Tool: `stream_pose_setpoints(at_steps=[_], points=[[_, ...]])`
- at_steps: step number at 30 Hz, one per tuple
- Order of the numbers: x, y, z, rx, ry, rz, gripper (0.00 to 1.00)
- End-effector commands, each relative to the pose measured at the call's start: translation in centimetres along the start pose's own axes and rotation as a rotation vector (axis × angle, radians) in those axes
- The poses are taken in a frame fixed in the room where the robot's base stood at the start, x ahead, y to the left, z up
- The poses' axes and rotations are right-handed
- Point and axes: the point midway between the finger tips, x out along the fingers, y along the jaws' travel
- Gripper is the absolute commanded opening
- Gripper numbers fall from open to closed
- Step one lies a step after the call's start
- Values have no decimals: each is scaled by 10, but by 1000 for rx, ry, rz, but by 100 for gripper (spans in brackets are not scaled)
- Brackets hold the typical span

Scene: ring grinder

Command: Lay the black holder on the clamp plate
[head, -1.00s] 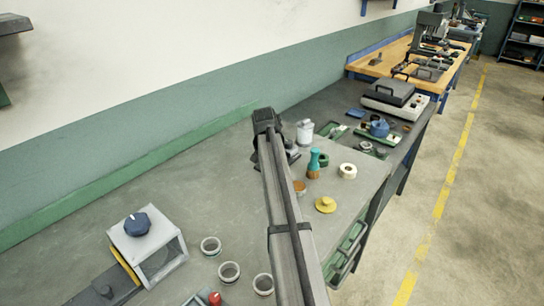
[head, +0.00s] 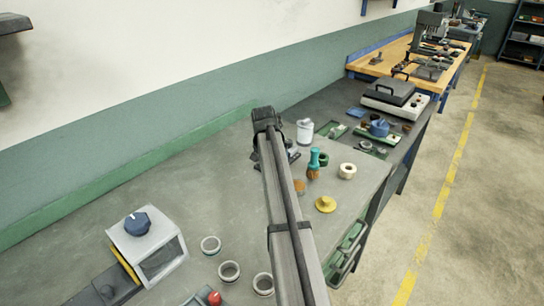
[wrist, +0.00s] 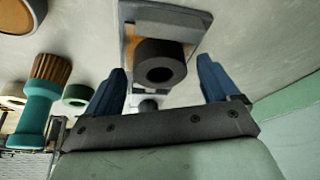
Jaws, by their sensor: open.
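A short, thick black ring-shaped part (wrist: 161,64), which I take to be the black holder, shows in the wrist view on a grey plate (wrist: 129,22) with a tan strip. I cannot tell whether this is the clamp plate. My gripper (wrist: 160,66) is open, with one blue finger on each side of the view and the black part between and beyond them. I see no finger touching it. In the head view my arm hides most of this spot. Only a dark piece (head: 292,155) shows beside the arm.
Grey rings (head: 229,271) and a grey box with a blue knob (head: 146,246) are at lower left. The bench behind them is clear.

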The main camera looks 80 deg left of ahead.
Motion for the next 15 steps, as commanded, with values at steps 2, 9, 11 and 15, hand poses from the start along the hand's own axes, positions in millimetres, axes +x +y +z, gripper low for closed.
stream_pose_setpoints(at_steps=[2, 9, 11, 15], points=[[-10, 0, 1, 0, 0, 0, 88], [-54, 0, 0, 0, 2, -1, 88], [-66, 0, 0, 0, 2, -1, 88], [-89, 0, 0, 0, 2, -1, 88]])
